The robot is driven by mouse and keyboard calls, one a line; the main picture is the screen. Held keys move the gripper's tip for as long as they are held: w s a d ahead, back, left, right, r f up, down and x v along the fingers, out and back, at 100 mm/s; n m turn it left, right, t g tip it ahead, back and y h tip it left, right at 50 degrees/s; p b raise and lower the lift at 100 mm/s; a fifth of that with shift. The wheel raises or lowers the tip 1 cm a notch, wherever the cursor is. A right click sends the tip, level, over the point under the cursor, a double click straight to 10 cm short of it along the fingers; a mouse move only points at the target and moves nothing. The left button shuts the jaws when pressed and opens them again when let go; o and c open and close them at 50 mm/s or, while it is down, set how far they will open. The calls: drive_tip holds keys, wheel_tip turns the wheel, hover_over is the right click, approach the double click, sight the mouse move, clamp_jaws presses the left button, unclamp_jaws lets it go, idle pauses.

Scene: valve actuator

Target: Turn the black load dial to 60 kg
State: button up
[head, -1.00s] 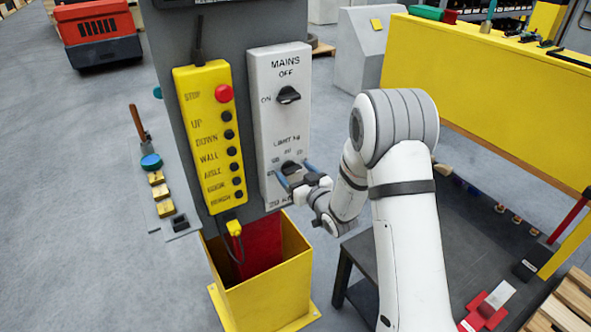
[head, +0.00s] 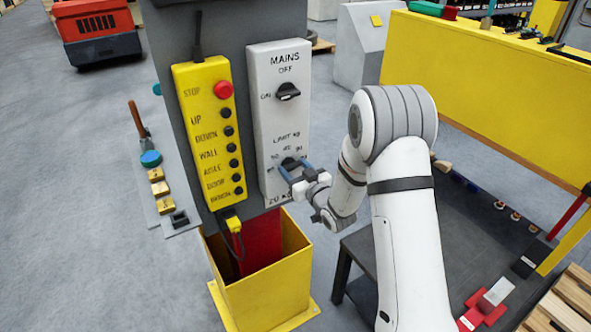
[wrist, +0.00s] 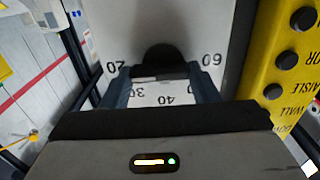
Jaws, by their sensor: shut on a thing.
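The black load dial (head: 291,161) is on the lower part of the grey-white panel, under the "LIMIT kg" label. In the wrist view the dark dial (wrist: 160,55) shows between my gripper's fingers, with scale numbers 20, 30, 40 and 60 around it. My gripper (head: 293,169) is at the dial, its blue-grey fingers one on each side. In the wrist view my gripper (wrist: 161,82) is shut on the dial's grip. The fingers hide part of the dial and scale, and I cannot tell exactly which number it points to.
The black mains switch (head: 288,91) sits above on the same panel. A yellow button box (head: 208,135) with a red stop button (head: 223,90) hangs close on the left. A yellow bin (head: 265,290) stands below. A dark table (head: 420,275) is at the lower right.

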drive_tip(key=shift+f+b, duration=0.15)
drive_tip(key=shift+b, duration=0.5)
drive_tip(key=n+b, duration=0.1)
drive_tip(key=b, duration=0.2)
drive_tip(key=n+b, duration=0.2)
drive_tip(key=b, duration=0.1)
drive_tip(key=shift+f, duration=0.25)
drive_tip(key=n+b, duration=0.5)
drive_tip(key=b, duration=0.6)
drive_tip(key=shift+a, duration=0.1)
drive_tip(key=n+b, duration=0.6)
drive_tip(key=b, duration=0.2)
drive_tip(key=n+b, duration=0.6)
drive_tip(key=b, duration=0.2)
drive_tip(key=n+b, duration=0.6)
drive_tip(key=b, duration=0.2)
drive_tip(key=shift+s+a, duration=0.25)
drive_tip(key=shift+a, duration=0.05)
drive_tip(key=n+b, duration=0.4)
drive_tip(key=n, duration=0.1)
drive_tip(key=shift+n, duration=0.3)
drive_tip(key=n+b, duration=0.2)
drive_tip(key=n, duration=0.2)
drive_tip(key=shift+d+b, duration=0.1)
drive_tip(key=shift+b, duration=0.2)
drive_tip(key=shift+n, duration=0.3)
